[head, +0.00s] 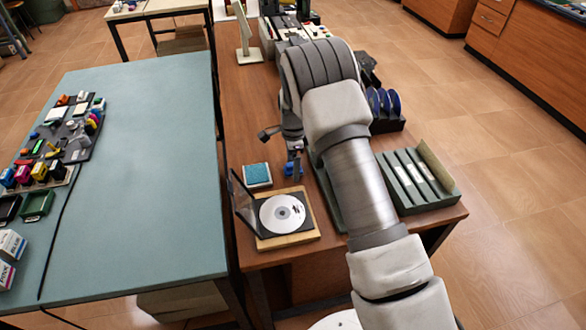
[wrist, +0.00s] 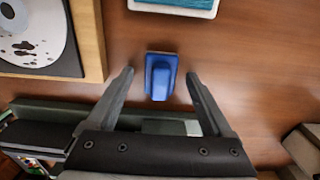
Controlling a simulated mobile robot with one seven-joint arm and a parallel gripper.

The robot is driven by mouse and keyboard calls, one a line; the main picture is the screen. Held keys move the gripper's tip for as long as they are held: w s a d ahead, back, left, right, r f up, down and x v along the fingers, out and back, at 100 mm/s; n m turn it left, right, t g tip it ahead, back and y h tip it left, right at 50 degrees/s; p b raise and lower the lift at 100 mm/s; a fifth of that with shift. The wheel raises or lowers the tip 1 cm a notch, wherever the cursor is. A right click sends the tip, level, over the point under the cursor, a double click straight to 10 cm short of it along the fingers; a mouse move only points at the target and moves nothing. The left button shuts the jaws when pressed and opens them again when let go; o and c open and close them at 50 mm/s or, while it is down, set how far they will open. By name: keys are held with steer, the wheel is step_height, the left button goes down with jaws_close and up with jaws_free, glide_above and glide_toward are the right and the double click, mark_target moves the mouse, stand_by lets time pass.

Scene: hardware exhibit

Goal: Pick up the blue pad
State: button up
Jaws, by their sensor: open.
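The blue pad (wrist: 161,76), a small blue block with a raised grip and a darker base, lies on the brown wooden table. In the wrist view it sits between the two fingertips of my gripper (wrist: 159,74), with a gap on each side. My gripper is open and empty, and I cannot tell how high it is above the pad. In the head view the blue pad (head: 292,169) shows just below my gripper (head: 294,151), partly hidden by it.
A teal square in a white frame (head: 257,174) and a disc (head: 282,213) in an open case on a wooden board lie left of the pad. A grey-green slotted tray (head: 415,180) stands right, beyond my arm. Another green piece (wrist: 150,120) lies close beneath my fingers.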

jaws_close()
stand_by(0.4)
steer(key=shift+r, duration=0.15)
step_height(320, 180, up, 4)
steer(key=shift+d+r, duration=0.15)
steer(key=s+d+r, duration=0.6)
steer(key=d, duration=0.3)
steer(key=shift+s+d+r, duration=0.2)
steer(key=shift+s+r, duration=0.05)
steer(key=shift+s, duration=0.05)
